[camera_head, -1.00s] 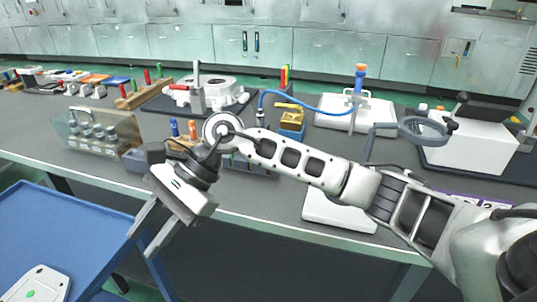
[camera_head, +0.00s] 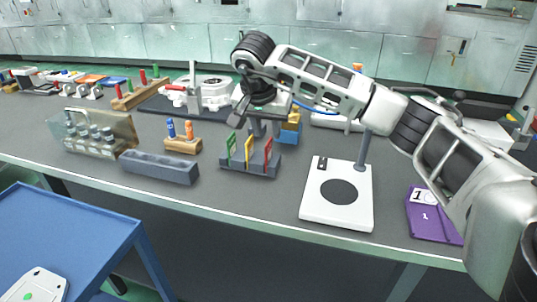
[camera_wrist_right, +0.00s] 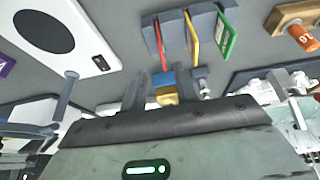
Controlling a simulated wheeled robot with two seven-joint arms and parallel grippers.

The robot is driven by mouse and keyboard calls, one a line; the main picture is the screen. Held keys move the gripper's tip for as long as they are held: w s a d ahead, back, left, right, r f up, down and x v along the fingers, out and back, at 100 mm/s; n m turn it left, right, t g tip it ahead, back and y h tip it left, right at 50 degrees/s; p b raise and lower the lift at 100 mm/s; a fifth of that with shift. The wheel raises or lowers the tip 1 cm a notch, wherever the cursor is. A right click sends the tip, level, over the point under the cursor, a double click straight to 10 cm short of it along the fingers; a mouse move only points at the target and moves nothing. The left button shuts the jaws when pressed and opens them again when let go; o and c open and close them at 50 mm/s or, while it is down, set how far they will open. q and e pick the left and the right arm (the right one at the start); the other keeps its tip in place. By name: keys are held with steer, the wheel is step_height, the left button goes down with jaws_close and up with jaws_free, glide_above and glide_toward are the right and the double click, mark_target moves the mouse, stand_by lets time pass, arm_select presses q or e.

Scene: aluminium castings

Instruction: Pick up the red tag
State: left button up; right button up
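The red tag (camera_head: 267,154) stands upright in a dark grey slotted holder (camera_head: 248,170), at the right end of a row with a yellow tag (camera_head: 249,151) and a green tag (camera_head: 231,148). In the right wrist view the red tag (camera_wrist_right: 159,38) is at the left of the row. My right gripper (camera_head: 257,120) is above and slightly behind the holder in the head view, apart from the tags. Its fingers (camera_wrist_right: 171,80) are spread with no tag between them in the wrist view. My left gripper is not in view.
A white stand base (camera_head: 338,197) is right of the holder. A long grey block (camera_head: 160,167) and a wooden holder (camera_head: 183,145) with coloured pieces are to its left. A blue and yellow object (camera_head: 289,132) stands behind. A purple card (camera_head: 432,225) lies far right.

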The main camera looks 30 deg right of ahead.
mark_target(268, 142)
steer(key=x, duration=0.6)
steer(key=shift+w+f+p, duration=0.2)
steer(key=shift+w+p, duration=0.1)
jaws_close()
